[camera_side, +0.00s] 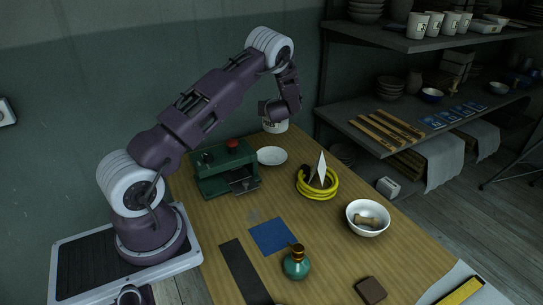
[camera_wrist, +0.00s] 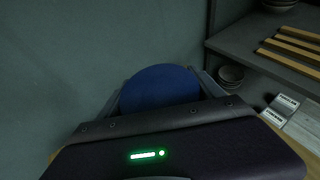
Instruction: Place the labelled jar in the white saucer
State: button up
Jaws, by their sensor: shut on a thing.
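The labelled jar (camera_side: 275,127) is white with a dark mark on its side; in the side view it is at the far end of the table, its upper part hidden by my gripper (camera_side: 277,111). In the wrist view a round dark blue top (camera_wrist: 160,90) fills the space between the fingers of my gripper (camera_wrist: 161,84), which is shut on the jar. I cannot tell whether the jar's base touches the table. The white saucer (camera_side: 271,156) lies empty on the table, just in front of the jar in the side view.
A green machine with a red knob (camera_side: 226,168) stands left of the saucer. A yellow coil (camera_side: 317,190) with a white pointed piece (camera_side: 321,167) lies to the right. A white bowl (camera_side: 367,218), blue mat (camera_side: 273,236) and green bottle (camera_side: 296,264) are nearer. Shelves (camera_side: 420,120) stand behind right.

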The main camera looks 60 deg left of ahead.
notch_tip(320, 180, down, 13)
dwell(0.4)
jog(key=shift+f, duration=0.3)
jog(key=o, duration=1.9)
jog(key=shift+f, duration=0.15)
